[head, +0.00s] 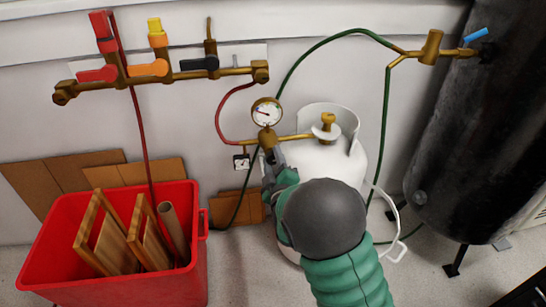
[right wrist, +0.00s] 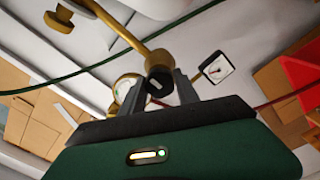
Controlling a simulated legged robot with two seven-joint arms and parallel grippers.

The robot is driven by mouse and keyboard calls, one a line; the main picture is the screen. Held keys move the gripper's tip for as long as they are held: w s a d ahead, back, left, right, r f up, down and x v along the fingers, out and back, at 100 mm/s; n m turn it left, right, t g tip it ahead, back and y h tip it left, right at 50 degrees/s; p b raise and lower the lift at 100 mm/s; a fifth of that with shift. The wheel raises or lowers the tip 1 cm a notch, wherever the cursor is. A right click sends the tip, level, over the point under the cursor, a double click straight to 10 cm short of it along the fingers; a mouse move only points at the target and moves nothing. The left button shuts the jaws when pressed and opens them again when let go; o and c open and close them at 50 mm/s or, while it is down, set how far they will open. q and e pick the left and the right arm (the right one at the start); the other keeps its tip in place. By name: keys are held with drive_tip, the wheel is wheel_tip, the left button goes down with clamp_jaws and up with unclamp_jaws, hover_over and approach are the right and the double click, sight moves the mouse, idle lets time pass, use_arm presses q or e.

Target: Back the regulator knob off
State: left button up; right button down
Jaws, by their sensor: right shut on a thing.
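The brass regulator (head: 267,138) sits on a brass pipe beside the white gas cylinder (head: 322,162). A round gauge (head: 267,112) stands above it and a smaller square-cased gauge (head: 241,161) is at its lower left. My right gripper (head: 270,153) reaches up to the regulator from below and covers the knob in the head view. In the right wrist view, the dark, round-ended knob (right wrist: 158,82) sits between the two fingers of my right gripper (right wrist: 160,88), which is shut on it. The square-cased gauge (right wrist: 217,68) is just right of the fingers. My left gripper is not in view.
A brass manifold (head: 160,78) with red, orange and black levers is on the wall. A red crate (head: 190,277) with wooden frames stands left. A dark tank (head: 450,130) stands right. A green hose (head: 385,130) and a red hose (head: 218,115) run near the regulator.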

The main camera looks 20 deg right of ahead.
drive_tip(key=shift+a+f, duration=0.15)
drive_tip(key=shift+f, duration=0.1)
drive_tip(key=c, duration=0.9)
unclamp_jaws()
drive_tip(key=shift+r, duration=0.1)
drive_tip(key=shift+s, duration=0.1)
drive_tip(key=shift+s+r+p, duration=0.1)
drive_tip(key=shift+s+p, duration=0.2)
drive_tip(key=shift+s, duration=0.05)
drive_tip(key=p+v, duration=1.4)
drive_tip(key=v, duration=0.2)
